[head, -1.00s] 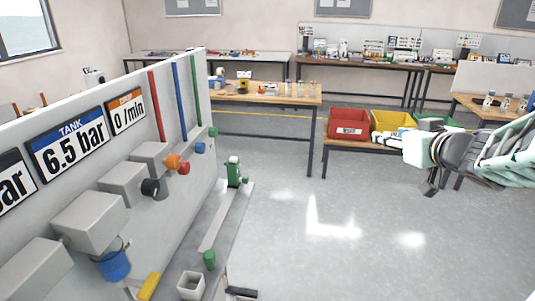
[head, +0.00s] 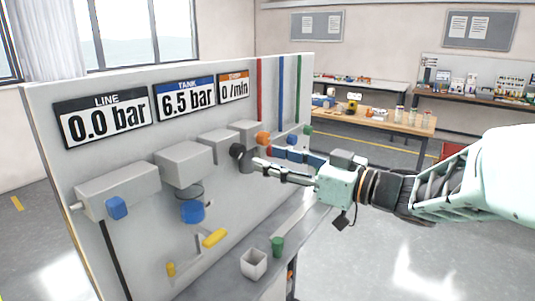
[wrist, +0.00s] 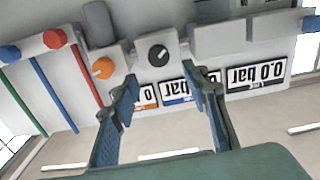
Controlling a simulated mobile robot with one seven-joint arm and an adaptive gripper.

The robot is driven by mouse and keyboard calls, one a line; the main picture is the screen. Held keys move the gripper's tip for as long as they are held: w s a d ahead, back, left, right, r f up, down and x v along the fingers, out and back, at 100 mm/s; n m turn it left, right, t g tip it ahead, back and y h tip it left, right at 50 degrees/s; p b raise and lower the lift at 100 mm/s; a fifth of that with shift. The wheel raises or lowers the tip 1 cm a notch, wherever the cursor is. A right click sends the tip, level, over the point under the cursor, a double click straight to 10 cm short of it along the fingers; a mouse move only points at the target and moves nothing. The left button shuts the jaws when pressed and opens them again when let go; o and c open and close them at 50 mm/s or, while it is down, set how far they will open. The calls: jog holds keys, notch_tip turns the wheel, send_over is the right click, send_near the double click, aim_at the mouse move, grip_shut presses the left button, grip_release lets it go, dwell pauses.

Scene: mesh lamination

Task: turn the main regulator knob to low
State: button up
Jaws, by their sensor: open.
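A black round knob (head: 237,150) sits on the front of a grey box on the panel; I take it for the main regulator knob. In the wrist view the black knob (wrist: 158,53) shows a pale pointer line and lies beyond the gap between my fingers. My gripper (head: 262,158) is open and empty, with its tips close to the knob in the head view. In the wrist view my gripper (wrist: 163,84) has its two blue-padded fingers apart, apparently not touching the knob. No low mark is readable.
An orange knob (wrist: 103,68) sits beside the black one. The signs read LINE 0.0 bar (head: 103,121), TANK 6.5 bar (head: 187,99) and 0 l/min (head: 234,87).

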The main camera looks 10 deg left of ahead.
aim_at(242, 150)
jog(key=x, duration=0.8)
jog(key=shift+w+a, duration=0.15)
jog(key=shift+a, duration=0.1)
grip_shut()
